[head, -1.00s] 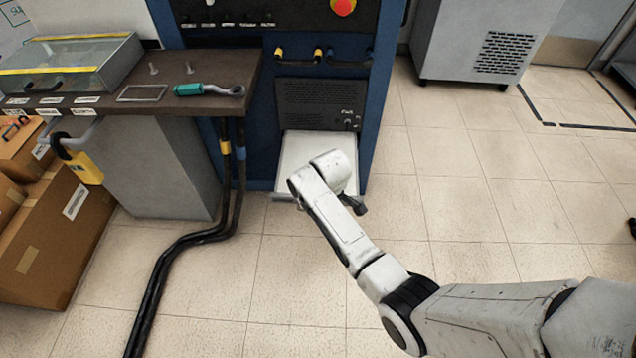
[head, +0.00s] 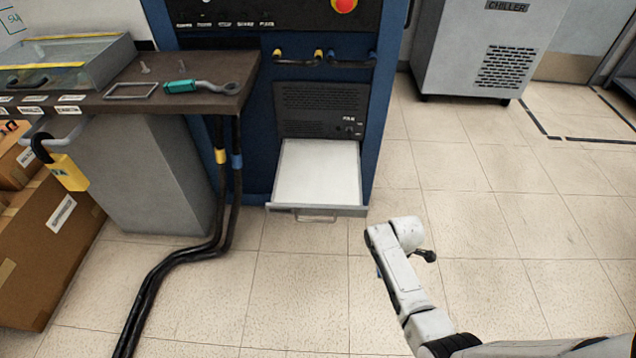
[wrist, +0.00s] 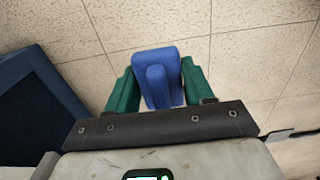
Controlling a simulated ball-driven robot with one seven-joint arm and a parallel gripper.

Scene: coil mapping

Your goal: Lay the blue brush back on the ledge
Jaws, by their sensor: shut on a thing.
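The blue brush (wrist: 160,72) shows in the wrist view as a rounded blue block with a raised grip. My gripper (wrist: 156,74) has its green fingers on either side of the brush and is shut on it, with tiled floor behind. In the head view my arm reaches in from the lower right, over the floor. The brush and the fingers cannot be clearly made out there. I cannot make out the ledge in either view; only a corner of a white board (head: 9,20) shows at the top left.
An open drawer (head: 318,175) juts from the blue cabinet (head: 255,150). A dark bench top (head: 110,103) at left bears a green-handled wrench (head: 200,87). Black cables (head: 165,265) run across the floor. A grey chiller (head: 480,55) stands at the back right. Floor at right is clear.

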